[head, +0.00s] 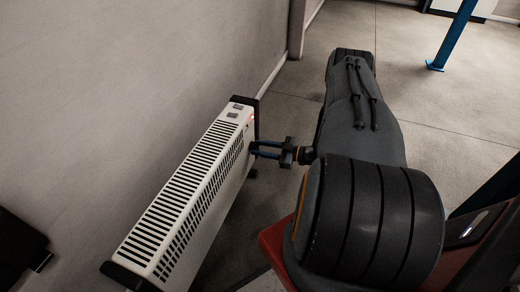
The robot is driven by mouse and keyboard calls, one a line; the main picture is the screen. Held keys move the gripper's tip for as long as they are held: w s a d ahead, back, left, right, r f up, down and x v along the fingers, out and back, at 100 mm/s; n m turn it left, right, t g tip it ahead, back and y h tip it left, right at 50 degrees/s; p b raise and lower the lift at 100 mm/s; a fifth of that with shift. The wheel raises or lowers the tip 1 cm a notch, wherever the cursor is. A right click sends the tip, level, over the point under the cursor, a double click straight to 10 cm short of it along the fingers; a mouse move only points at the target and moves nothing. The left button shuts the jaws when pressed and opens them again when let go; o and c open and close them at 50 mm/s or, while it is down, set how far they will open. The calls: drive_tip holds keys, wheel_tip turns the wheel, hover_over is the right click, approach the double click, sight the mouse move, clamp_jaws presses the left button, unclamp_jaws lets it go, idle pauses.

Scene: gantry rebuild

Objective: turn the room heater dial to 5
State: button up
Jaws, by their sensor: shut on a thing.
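The room heater (205,165) is a long white unit with a slotted top and black end caps, standing along the wall on the left. Two small grey switches or labels sit on its top at the far end, with a small red glow at the corner there. The dial's numbers and pointer cannot be seen.
The pale wall (130,70) runs close behind the heater. A black object (22,245) is at the lower left. A blue post (453,38) stands on the grey concrete floor (455,100) at the upper right. The floor beyond my arm is mostly clear.

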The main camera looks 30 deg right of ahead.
drive_tip(key=m+b, duration=0.1)
drive_tip(key=m, duration=0.6)
drive_tip(key=m+y+b, duration=0.1)
drive_tip(key=m+b, duration=0.1)
drive_tip(key=m, duration=0.5)
drive_tip(key=m+t+y+b, duration=0.1)
drive_tip(key=m+b, duration=0.1)
drive_tip(key=m, duration=0.5)
drive_tip(key=shift+s+a+f+m, duration=0.2)
drive_tip(key=shift+a+f+m, duration=0.1)
drive_tip(key=shift+m, duration=0.1)
idle(0.3)
drive_tip(key=o, duration=1)
drive_tip(key=shift+w, duration=0.1)
drive_tip(key=shift+o, duration=0.2)
drive_tip(key=shift+d+r, duration=0.1)
drive_tip(key=shift+d, duration=0.1)
